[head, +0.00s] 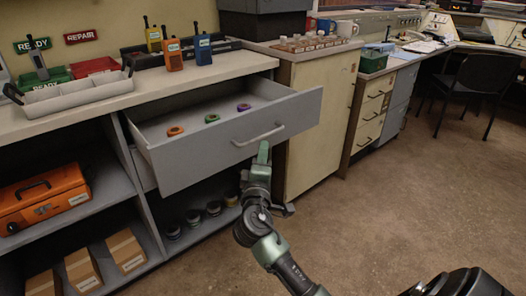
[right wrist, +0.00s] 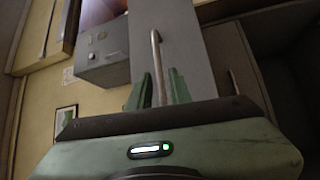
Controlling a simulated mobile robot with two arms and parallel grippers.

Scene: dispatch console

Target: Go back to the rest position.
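My right gripper (head: 263,150) is in front of the grey drawer (head: 225,153), close to its bar handle (head: 258,135). In the right wrist view the two green fingers of the right gripper (right wrist: 160,76) stand apart, one on each side of the handle (right wrist: 156,55). Gaps show between fingers and bar, so the gripper looks open and not clamped. I cannot tell how deep the bar sits between the fingers. The drawer is pulled out and holds an orange, a green and a purple ring-shaped item. My left gripper is not in view.
The counter (head: 140,92) above carries a grey tray (head: 72,95) and several handheld radios (head: 174,54). An orange case (head: 43,199) and cardboard boxes are on lower shelves. A beige cabinet (head: 318,120) stands right of the drawer. The floor (head: 400,190) to the right is clear up to a chair (head: 487,82).

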